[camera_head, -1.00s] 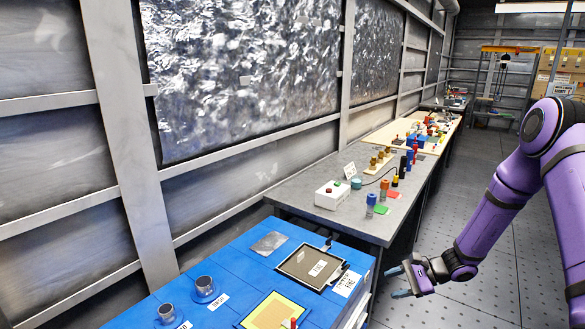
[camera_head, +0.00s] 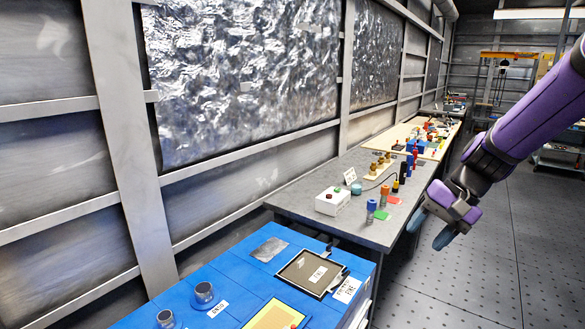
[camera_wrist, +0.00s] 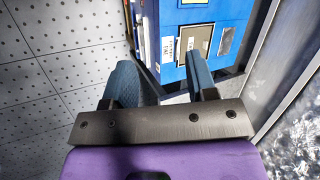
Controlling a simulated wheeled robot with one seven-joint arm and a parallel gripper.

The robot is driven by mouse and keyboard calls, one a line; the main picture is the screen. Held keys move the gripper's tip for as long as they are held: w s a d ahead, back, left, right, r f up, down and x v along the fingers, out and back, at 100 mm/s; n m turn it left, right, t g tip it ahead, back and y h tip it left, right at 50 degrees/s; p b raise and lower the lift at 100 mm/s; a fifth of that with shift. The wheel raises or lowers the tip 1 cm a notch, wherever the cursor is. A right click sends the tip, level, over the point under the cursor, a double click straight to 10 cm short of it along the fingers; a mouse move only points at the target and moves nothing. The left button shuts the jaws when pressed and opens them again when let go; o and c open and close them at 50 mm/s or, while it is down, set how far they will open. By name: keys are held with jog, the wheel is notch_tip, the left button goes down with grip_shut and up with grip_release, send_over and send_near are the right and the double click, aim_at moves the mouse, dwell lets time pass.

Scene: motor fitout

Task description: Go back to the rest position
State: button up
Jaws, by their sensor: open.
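My gripper (camera_head: 430,228) is open and empty at the end of my purple arm, on the right in the head view. It hangs over the floor, to the right of the grey bench. In the wrist view my gripper (camera_wrist: 170,72) shows two blue-grey fingers spread apart with nothing between them. Beyond the fingers, the blue worktop (camera_wrist: 228,12) is seen at a distance; the gripper touches nothing.
The blue worktop (camera_head: 225,277) at the front holds a dark framed tray (camera_head: 297,280), a yellow panel (camera_head: 268,318) and two round cups. The grey bench (camera_head: 310,186) behind carries a white box (camera_head: 332,201) and several coloured parts. The perforated floor (camera_head: 490,250) on the right is clear.

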jog(key=s+d+r+n+t+h, duration=0.1)
jog(key=s+r+n+t+h, duration=0.1)
jog(key=s+r, duration=0.4)
jog(key=s+d+r+n+t+h, duration=0.2)
jog(key=s+r, duration=0.4)
jog(key=s, duration=0.8)
jog(key=shift+d+n+t+h, duration=0.3)
jog(key=shift+t+h, duration=0.1)
jog(key=shift+h, duration=0.5)
jog(key=shift+w+r, duration=0.1)
